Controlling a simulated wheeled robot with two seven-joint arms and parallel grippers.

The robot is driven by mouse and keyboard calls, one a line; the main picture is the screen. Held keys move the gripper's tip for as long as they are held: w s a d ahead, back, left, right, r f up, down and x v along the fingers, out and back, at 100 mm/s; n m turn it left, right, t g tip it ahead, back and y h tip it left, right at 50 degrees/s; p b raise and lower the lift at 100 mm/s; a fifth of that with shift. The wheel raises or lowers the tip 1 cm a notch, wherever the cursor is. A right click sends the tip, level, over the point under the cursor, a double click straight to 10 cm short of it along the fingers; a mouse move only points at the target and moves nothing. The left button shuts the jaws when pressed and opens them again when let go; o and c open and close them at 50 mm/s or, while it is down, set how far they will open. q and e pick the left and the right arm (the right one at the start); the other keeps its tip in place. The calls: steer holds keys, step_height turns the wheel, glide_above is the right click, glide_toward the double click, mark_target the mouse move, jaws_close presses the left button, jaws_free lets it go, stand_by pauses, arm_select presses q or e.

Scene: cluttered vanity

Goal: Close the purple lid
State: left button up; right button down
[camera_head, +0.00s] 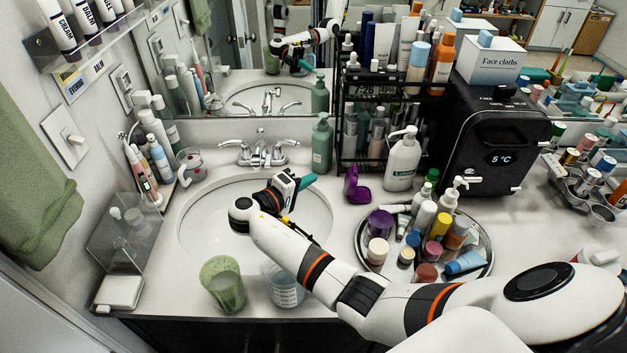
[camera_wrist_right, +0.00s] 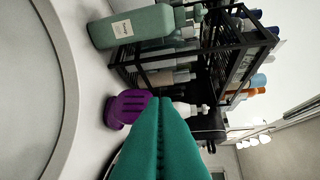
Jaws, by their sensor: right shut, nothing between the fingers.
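A small purple case (camera_head: 356,187) stands on the counter right of the sink, in front of the black rack. Its lid is raised upright, and the slotted lid also shows in the right wrist view (camera_wrist_right: 129,106). My right gripper (camera_head: 309,180) is over the sink basin, left of the case and apart from it, with its teal fingers pointing toward it. In the right wrist view its fingers (camera_wrist_right: 161,101) are pressed together, with nothing held, and hide part of the case. My left gripper is not in view.
A round tray (camera_head: 489,261) crowded with bottles and jars, one of them purple (camera_head: 381,222), sits right of the case. A green soap bottle (camera_head: 322,143) and the black rack (camera_head: 341,125) stand behind. A white bottle (camera_head: 402,160) is close by.

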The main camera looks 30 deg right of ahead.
mark_target(351, 179)
steer(key=d+f, duration=0.2)
steer(key=d, duration=0.9)
steer(key=shift+s, duration=0.1)
